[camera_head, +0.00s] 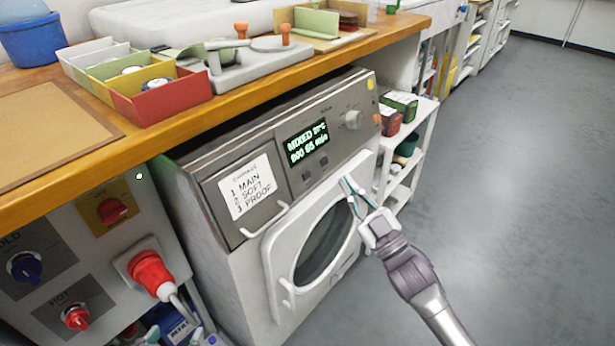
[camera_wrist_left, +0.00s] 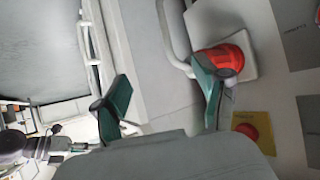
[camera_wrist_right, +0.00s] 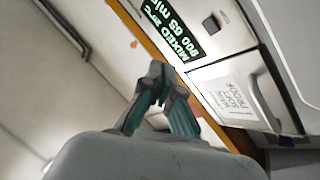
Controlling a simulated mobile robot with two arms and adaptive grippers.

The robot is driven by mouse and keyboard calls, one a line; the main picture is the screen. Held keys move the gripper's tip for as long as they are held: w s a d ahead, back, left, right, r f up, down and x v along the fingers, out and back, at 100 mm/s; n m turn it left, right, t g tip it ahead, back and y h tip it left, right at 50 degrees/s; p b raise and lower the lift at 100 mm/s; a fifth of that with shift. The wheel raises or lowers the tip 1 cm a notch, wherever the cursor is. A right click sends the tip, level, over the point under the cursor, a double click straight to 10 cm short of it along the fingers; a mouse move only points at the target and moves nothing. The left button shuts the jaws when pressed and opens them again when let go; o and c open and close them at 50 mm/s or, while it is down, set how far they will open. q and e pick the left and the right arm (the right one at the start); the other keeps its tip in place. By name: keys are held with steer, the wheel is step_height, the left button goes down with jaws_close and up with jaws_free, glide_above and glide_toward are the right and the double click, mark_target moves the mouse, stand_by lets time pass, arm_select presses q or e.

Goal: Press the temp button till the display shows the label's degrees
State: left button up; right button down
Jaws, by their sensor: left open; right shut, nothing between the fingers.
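The washing machine's lit display (camera_head: 307,143) reads MIXED with a degrees figure too small to read surely, and a second line ending in 65 min. It also shows sideways in the right wrist view (camera_wrist_right: 174,31). Two dark buttons, one on the left (camera_head: 307,176) and one on the right (camera_head: 323,163), sit below the display; I cannot read their names. My right gripper (camera_head: 347,187) is shut and empty in front of the machine, right of and below the buttons, apart from them. My left gripper (camera_wrist_left: 165,97) is open and empty near a red plug (camera_wrist_left: 225,58).
A white card (camera_head: 247,187) on the drawer lists main, soft and proof. The round door (camera_head: 326,243) is closed. A wooden counter (camera_head: 330,51) with trays overhangs the machine's top. A valve panel (camera_head: 62,262) stands at left. Floor (camera_head: 520,180) at right is clear.

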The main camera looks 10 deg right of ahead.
mark_target(307, 175)
arm_select(q)
steer(key=w+d+r+t+h+b, duration=0.1)
steer(key=r+t+h+b, duration=0.1)
steer(key=r+t, duration=0.3)
steer(key=w+d+r+t+h+b, duration=0.1)
steer(key=w+d+r+t+b, duration=0.1)
steer(key=r+t, duration=0.4)
steer(key=shift+d+r+h, duration=0.15)
steer(key=shift+r+h, duration=0.25)
steer(key=shift+r, duration=2.25)
arm_select(e)
steer(key=w+a+f, duration=0.2)
steer(key=w+a, duration=0.2)
steer(key=w, duration=0.1)
steer(key=shift+w+a+f, duration=0.15)
steer(key=shift+w+a, duration=0.1)
steer(key=shift+w, duration=0.1)
arm_select(q)
steer(key=shift+m, duration=0.3)
arm_select(e)
steer(key=shift+w+a+f, duration=0.15)
steer(key=shift+w+a, duration=0.1)
steer(key=shift+w, duration=0.1)
